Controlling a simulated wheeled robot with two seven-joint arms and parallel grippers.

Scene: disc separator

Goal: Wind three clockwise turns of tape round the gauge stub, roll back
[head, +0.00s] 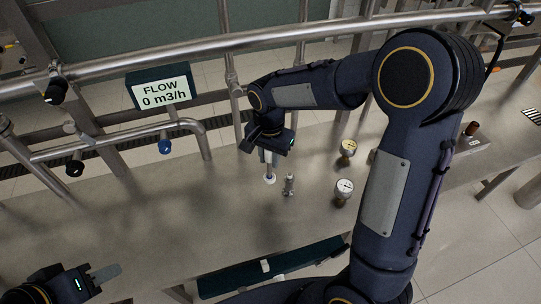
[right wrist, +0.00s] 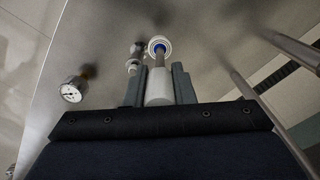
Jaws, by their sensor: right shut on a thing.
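My right gripper (head: 267,152) points down over the bench, shut on a white cylinder (right wrist: 159,86) that sits between its fingers in the right wrist view. A grey rod runs from the cylinder to a white roll with a blue core (right wrist: 158,46), also seen below the gripper in the head view (head: 269,179). Whether the roll touches the bench I cannot tell. The metal gauge stub (head: 289,185) stands upright just right of the roll, apart from it. In the right wrist view the stub (right wrist: 134,58) shows a pale band. My left gripper (head: 105,274) is at the lower left, away from these things; its jaw gap is unclear.
Two round gauges, one far (head: 348,148) and one near (head: 344,187), stand right of the stub. A flow display (head: 160,89) reads 0 m3/h. Pipes with black and blue knobs (head: 165,146) line the left and back. The bench (head: 180,210) is clear left of the roll.

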